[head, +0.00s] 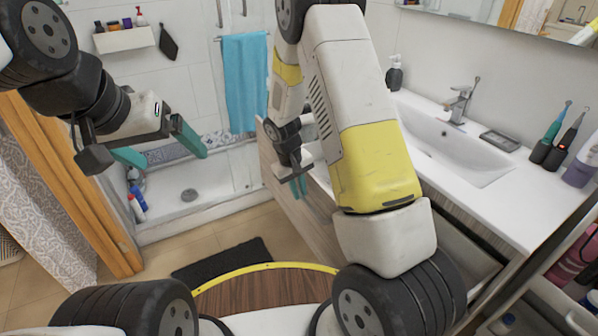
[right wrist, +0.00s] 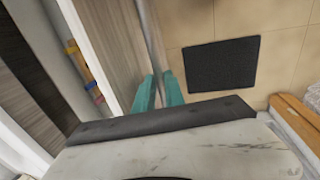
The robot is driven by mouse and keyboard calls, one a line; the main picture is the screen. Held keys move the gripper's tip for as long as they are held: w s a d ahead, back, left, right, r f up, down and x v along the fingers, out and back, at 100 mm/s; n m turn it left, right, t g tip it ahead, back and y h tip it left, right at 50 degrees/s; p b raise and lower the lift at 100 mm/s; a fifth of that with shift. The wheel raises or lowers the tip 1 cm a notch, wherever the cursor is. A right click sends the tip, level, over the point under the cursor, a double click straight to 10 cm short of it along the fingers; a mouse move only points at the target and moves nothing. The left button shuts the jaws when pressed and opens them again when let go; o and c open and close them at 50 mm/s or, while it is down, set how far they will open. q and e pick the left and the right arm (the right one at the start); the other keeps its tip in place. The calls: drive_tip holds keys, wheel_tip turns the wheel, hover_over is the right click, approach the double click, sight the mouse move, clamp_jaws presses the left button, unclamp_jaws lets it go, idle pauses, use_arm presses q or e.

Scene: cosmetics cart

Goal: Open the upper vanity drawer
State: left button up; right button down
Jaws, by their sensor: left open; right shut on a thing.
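The upper vanity drawer (head: 314,216) has a wood-grain front and stands out from under the white sink top (head: 508,205). In the right wrist view its front (right wrist: 112,40) shows beside its open inside, where colourful small items (right wrist: 85,70) lie. My right gripper (right wrist: 158,92) is shut on the long grey handle (right wrist: 150,35) along that front. In the head view my right arm hides much of the drawer, and the right gripper (head: 299,186) shows only partly. My left gripper (head: 160,148) is open and empty at the left, in the air, away from the vanity.
A dark mat (head: 222,259) lies on the tiled floor before the vanity. A shower tray (head: 190,205) with bottles is behind it. A faucet (head: 460,102) and toothbrushes (head: 552,140) stand on the sink top. A wooden door frame (head: 85,190) is at the left.

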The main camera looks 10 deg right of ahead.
drive_tip(key=shift+s+a, duration=0.25)
drive_tip(key=shift+a, duration=0.45)
drive_tip(key=shift+s+a, duration=0.2)
drive_tip(key=shift+a, duration=0.55)
drive_tip(key=shift+s+a, duration=0.25)
drive_tip(key=shift+a, duration=0.45)
drive_tip(key=c, duration=1.7)
unclamp_jaws()
wheel_tip(320, 180, up, 8)
drive_tip(key=a, duration=0.1)
drive_tip(key=shift+s+a+f, duration=0.15)
drive_tip(key=shift+s+a, duration=0.05)
drive_tip(key=shift+s, duration=0.1)
drive_tip(key=s+d+r+m+t+y, duration=0.1)
drive_tip(key=s+d+r, duration=0.3)
drive_tip(key=s+r, duration=0.7)
drive_tip(key=s+d+r+m+t+y, duration=0.2)
drive_tip(key=s+d+r+t+y, duration=0.1)
drive_tip(key=s+r, duration=0.7)
wheel_tip(320, 180, up, 4)
drive_tip(key=shift+s+d+t, duration=0.4)
drive_tip(key=shift+d+t, duration=0.2)
drive_tip(key=shift+t, duration=0.1)
